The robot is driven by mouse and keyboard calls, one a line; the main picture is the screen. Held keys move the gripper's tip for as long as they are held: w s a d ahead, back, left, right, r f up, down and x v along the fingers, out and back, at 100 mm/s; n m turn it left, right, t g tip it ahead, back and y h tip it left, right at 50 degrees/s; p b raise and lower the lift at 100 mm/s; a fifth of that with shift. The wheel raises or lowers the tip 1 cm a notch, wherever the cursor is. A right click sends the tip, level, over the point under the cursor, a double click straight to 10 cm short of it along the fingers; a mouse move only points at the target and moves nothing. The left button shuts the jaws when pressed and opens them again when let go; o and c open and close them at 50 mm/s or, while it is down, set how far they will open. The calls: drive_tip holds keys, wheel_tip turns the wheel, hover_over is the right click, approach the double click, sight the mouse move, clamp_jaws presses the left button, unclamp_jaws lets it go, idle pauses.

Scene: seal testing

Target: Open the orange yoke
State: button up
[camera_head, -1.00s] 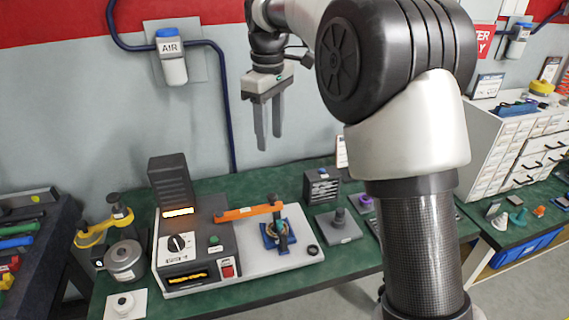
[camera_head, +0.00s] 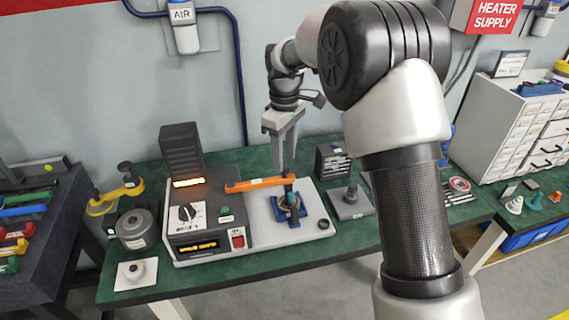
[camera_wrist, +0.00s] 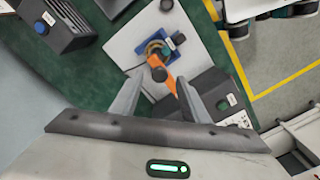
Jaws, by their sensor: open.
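The orange yoke (camera_head: 258,185) is a flat bar. It lies across the test unit, over a blue clamp fixture (camera_head: 291,211) on a light grey plate. A dark upright post stands at the yoke's right end. My gripper (camera_head: 281,170) is open and empty, pointing down just above and behind the yoke's right end. In the wrist view the yoke (camera_wrist: 173,84) shows between my two fingers (camera_wrist: 157,92), beyond their tips, with a dark round knob (camera_wrist: 156,68) at its end. I see no contact.
The dark control box (camera_head: 205,222) with a knob, red switch and lit display stands left of the fixture. A tall dark finned block (camera_head: 181,151) rises behind it. A grey block with a post (camera_head: 350,200) and a small dark rack (camera_head: 332,161) stand to the right.

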drive_tip(key=shift+f, duration=1.25)
clamp_jaws()
